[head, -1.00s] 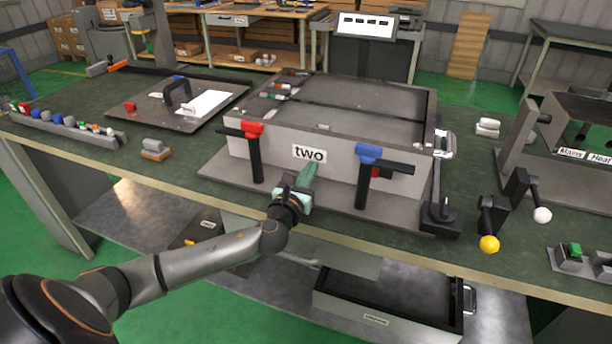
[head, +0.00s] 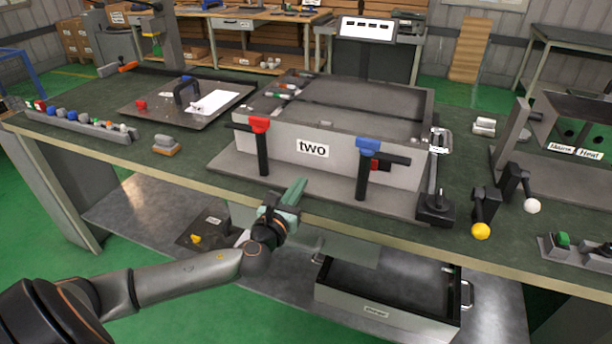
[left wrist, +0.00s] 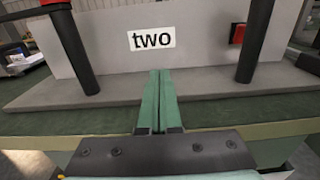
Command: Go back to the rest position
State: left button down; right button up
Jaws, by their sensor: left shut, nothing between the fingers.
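My left gripper (head: 296,190) is shut and empty, its green fingers pressed together. In the head view it is over the front edge of the workbench, in front of the grey box (head: 330,163) labelled "two". In the left wrist view its closed fingers (left wrist: 159,75) point at the box front (left wrist: 205,40), below the label and between two black posts. My left arm comes in from the lower left. My right gripper is in neither view.
The box carries a red-topped handle (head: 261,145) and a blue-topped handle (head: 366,165). Levers with yellow (head: 481,231) and white knobs stand at right. An open drawer (head: 385,315) is below the bench's front edge. A plate with a black handle (head: 150,105) lies at left.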

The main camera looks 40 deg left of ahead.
pick_arm(q)
jog(key=shift+v, duration=2.35)
jog(key=s+d+f+n+g, duration=0.4)
jog(key=s+f+n+g, duration=0.55)
jog(key=n, duration=0.95)
jog(key=s+d+f+n+g+h, duration=0.45)
jog(key=s+d+n, duration=0.45)
jog(key=s+n, duration=0.4)
jog(key=w+d+f+t+h+p, duration=0.2)
jog(key=d+f+t+p, duration=0.1)
jog(key=p, duration=0.5)
jog(key=shift+w+d+f+m+t, duration=0.3)
jog(key=shift+d+t, duration=0.6)
jog(key=shift+t, duration=0.5)
